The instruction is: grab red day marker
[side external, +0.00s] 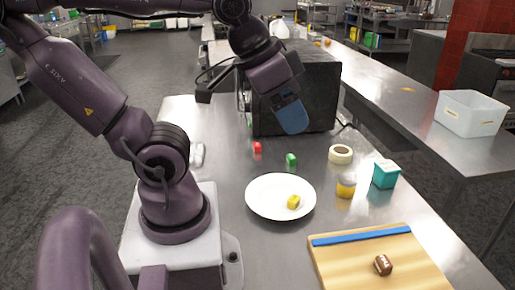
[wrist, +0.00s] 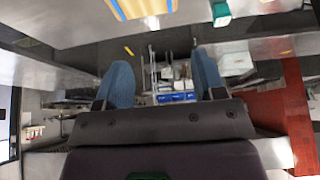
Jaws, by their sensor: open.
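A yellow one (side external: 293,202) is on the white plate (side external: 262,207), and a brown one (side external: 383,265) is on the wooden board. My gripper (side external: 292,128) is up in front of the appliance, above and to the right of the red marker, apart from it. In the wrist view my gripper (wrist: 164,72) has its blue fingers wide apart with nothing between them; the red marker is not visible there.
The black appliance (side external: 320,90) stands behind my gripper. A tape roll (side external: 341,154), a yellow-banded jar (side external: 346,186) and a teal box (side external: 385,174) stand to the right. The wooden board (side external: 340,260) with a blue strip is at the front right. The table around the red marker is mostly clear.

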